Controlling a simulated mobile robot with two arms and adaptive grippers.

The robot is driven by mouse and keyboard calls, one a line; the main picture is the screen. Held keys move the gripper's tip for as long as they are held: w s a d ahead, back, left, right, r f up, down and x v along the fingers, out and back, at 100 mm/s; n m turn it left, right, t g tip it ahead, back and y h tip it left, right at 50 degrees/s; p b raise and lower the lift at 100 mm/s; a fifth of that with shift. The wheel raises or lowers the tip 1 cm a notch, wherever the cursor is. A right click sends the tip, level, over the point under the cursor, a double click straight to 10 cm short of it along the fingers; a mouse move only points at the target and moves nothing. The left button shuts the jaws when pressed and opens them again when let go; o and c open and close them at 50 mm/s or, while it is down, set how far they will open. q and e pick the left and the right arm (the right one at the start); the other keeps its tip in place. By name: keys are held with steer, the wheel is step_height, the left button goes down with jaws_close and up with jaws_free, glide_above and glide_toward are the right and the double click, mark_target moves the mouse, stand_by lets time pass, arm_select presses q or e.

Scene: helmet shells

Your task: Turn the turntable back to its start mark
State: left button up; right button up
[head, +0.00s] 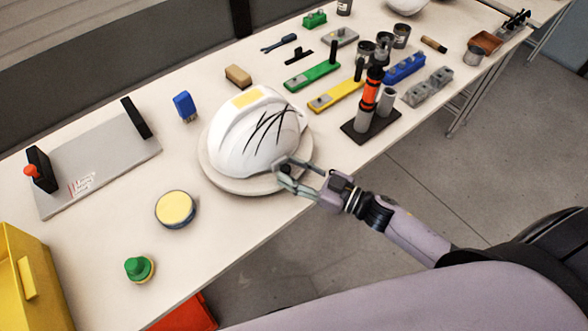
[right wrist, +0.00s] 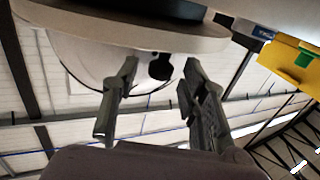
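The turntable (head: 216,176) is a round pale disc near the table's front edge. A white helmet shell (head: 236,145) with black scribbled lines and a yellow patch sits on it. My right gripper (head: 279,173) reaches in from the right at the disc's front right rim. In the right wrist view, which looks upside down, its two fingers (right wrist: 158,72) are apart, close to the turntable rim (right wrist: 100,32) and the helmet shell (right wrist: 80,58). A small dark knob-like part (right wrist: 160,66) shows between them; whether they touch anything is unclear. I cannot make out a start mark. My left gripper is not in view.
A black stand with an orange-and-black tool (head: 371,90) stands right of the turntable. A yellow-topped round tin (head: 176,208), a green-knobbed piece (head: 139,268) and a blue block (head: 184,105) lie to its left. Green (head: 312,73) and yellow (head: 335,97) bars lie behind.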

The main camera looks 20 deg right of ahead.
steer(key=shift+c, duration=0.4)
jaws_close()
stand_by(0.5)
